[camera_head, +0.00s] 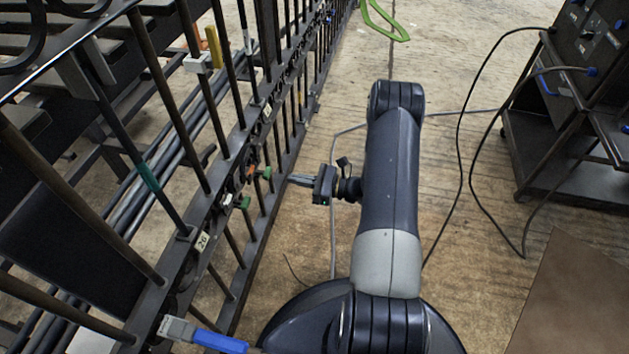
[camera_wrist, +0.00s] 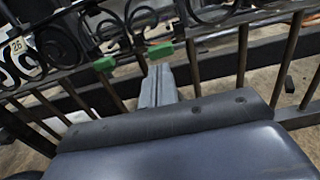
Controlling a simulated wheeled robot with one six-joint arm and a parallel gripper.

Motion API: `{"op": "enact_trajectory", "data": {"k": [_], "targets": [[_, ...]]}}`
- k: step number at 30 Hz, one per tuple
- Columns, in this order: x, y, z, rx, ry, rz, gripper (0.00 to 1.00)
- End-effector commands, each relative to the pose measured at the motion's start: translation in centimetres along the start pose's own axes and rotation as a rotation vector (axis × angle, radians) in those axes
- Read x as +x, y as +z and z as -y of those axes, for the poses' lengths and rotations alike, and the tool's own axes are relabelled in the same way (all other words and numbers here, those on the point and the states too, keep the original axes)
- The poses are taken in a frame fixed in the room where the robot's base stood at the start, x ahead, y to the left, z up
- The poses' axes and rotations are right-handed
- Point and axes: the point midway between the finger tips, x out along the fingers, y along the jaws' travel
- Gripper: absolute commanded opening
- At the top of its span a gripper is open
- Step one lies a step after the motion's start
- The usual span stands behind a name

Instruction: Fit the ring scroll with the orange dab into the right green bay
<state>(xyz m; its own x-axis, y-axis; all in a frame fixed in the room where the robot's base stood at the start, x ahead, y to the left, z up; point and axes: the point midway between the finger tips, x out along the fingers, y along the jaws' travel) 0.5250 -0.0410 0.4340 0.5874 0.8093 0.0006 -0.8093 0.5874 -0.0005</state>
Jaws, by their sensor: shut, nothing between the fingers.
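Two green bay pieces sit on the dark gate, an upper one (camera_head: 267,172) and a lower one (camera_head: 244,202). In the wrist view they are a right one (camera_wrist: 160,51) and a left one (camera_wrist: 104,63). A small orange spot (camera_head: 250,170) shows beside them on the gate; I cannot make out the ring scroll's outline or whether it sits in a bay. My gripper (camera_head: 293,179) is shut and empty, pointing left at the gate, apparently short of the green pieces. In the wrist view, my fingers (camera_wrist: 156,84) are together just below the green pieces.
The barred gate (camera_head: 222,150) runs along the left, with a tag (camera_head: 202,241) marked 26. A blue-handled tool (camera_head: 218,341) is at bottom left. A green loop (camera_head: 384,20) is at the top. A dark cart (camera_head: 560,140) with trailing cables stands right; wooden floor lies between.

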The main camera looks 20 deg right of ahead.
Motion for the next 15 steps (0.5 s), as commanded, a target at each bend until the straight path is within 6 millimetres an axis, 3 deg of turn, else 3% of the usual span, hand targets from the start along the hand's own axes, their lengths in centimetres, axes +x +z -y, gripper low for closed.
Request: {"op": "enact_trajectory", "data": {"k": [6, 15], "targets": [[3.5, 0.0, -0.1, 0.001, 0.003, -0.001, 0.0], [4.9, 0.0, 0.0, 0.001, -0.001, 0.0, 0.0]]}}
